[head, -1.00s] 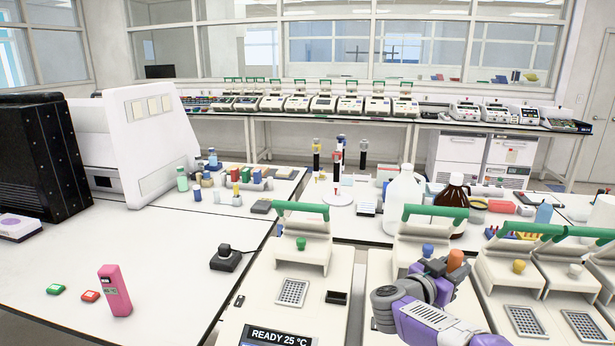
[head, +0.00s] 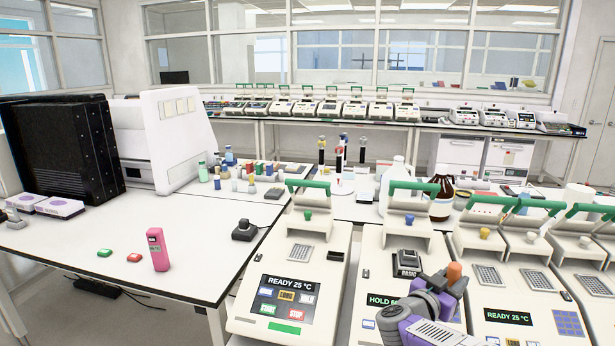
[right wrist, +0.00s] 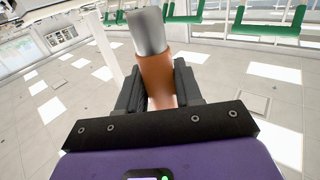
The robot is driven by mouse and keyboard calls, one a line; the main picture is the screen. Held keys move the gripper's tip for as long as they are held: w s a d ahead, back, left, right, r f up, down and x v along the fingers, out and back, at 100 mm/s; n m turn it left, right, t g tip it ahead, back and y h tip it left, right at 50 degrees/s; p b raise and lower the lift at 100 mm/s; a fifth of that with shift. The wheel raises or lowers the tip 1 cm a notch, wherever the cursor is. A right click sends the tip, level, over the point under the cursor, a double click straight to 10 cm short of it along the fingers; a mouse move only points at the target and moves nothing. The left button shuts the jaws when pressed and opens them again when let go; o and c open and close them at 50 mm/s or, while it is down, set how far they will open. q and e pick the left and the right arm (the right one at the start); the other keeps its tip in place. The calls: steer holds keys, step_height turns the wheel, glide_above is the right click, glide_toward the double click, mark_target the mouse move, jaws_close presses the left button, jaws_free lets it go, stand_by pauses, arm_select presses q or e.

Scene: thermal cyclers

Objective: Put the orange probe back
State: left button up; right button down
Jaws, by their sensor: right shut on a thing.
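The orange probe (head: 454,273) is in my right gripper (head: 447,286), in front of the middle cycler in the head view. In the right wrist view the probe (right wrist: 157,78) stands between both fingers of the right gripper (right wrist: 160,92), its grey metal end pointing up and away. The fingers are shut on its orange part. The middle cycler (head: 372,270) has a screen reading HOLD, partly hidden by my arm, and a black block (head: 407,262) marked BASIC on top. The left cycler (head: 257,262) reads READY 25 °C and has a dark slot (head: 336,256). My left gripper is not in view.
More cyclers with green handles stand at the right, one with a READY screen (head: 507,317). A pink handheld device (head: 158,250) stands on the left table (head: 190,270), near a green and a red button. Bottles (head: 398,180) stand behind the cyclers. Floor shows between the tables.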

steer(key=s+a+f+n+t+y, duration=0.2)
steer(key=a+f+n+t+y, duration=0.25)
steer(key=a+f+y, duration=0.35)
steer(key=s+a+f+n+t+y, duration=0.25)
steer(key=a+f+n+y, duration=0.4)
steer(key=f, duration=0.35)
steer(key=s+f, duration=0.5)
steer(key=f, duration=0.6)
steer(key=shift+a+f+m, duration=0.25)
steer(key=shift+a+m, duration=0.05)
steer(key=shift+a, duration=0.15)
